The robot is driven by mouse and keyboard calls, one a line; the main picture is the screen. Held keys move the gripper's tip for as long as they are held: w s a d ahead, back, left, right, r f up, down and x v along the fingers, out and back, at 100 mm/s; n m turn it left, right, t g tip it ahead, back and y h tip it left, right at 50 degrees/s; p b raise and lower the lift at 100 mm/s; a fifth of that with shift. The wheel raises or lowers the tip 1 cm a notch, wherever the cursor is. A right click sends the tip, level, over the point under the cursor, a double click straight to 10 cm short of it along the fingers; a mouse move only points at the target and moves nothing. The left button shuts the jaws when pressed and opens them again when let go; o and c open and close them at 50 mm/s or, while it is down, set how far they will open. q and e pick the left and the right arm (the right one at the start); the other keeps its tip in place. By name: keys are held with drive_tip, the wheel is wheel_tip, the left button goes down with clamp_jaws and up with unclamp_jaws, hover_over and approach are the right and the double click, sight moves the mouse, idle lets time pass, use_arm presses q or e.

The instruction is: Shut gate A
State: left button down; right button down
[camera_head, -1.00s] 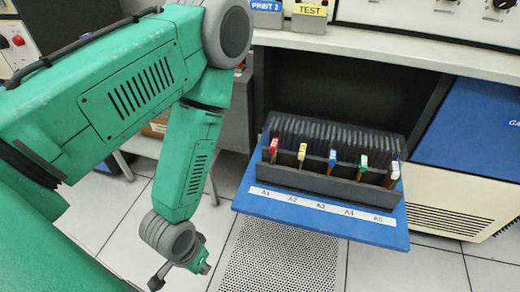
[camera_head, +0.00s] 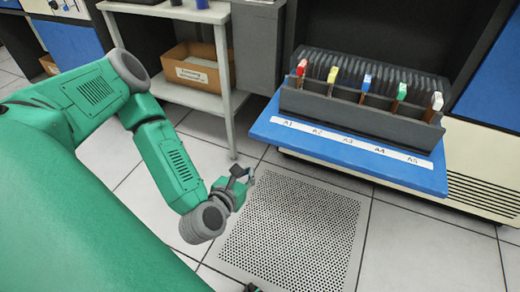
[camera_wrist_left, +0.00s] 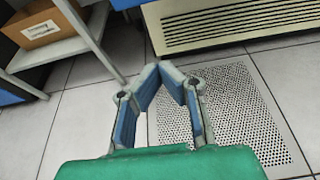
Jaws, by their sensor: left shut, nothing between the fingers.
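Gate A appears to be the blue fold-down panel (camera_head: 290,143) with a white label strip reading A1 to A5. It is open, lying about level and sticking out from a dark cabinet bay. A dark rack (camera_head: 345,117) of cards with red, yellow, blue, green and white tabs stands on it. My left gripper (camera_head: 241,176) is low, in front of and left of the panel, apart from it. In the left wrist view its fingers (camera_wrist_left: 168,70) meet at the tips with nothing between them. My right gripper is not recognisable in view.
A small table (camera_head: 222,102) with a cardboard box (camera_head: 196,75) on its shelf stands left of the panel. A beige vent grille (camera_head: 484,193) is at the right. A perforated floor tile (camera_head: 290,230) and clear floor lie below the panel.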

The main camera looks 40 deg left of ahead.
use_arm(q)
drive_tip(key=b+x, duration=0.4)
drive_tip(key=x, duration=0.6)
wheel_tip(320, 180, up, 4)
drive_tip(key=shift+s+r, duration=0.1)
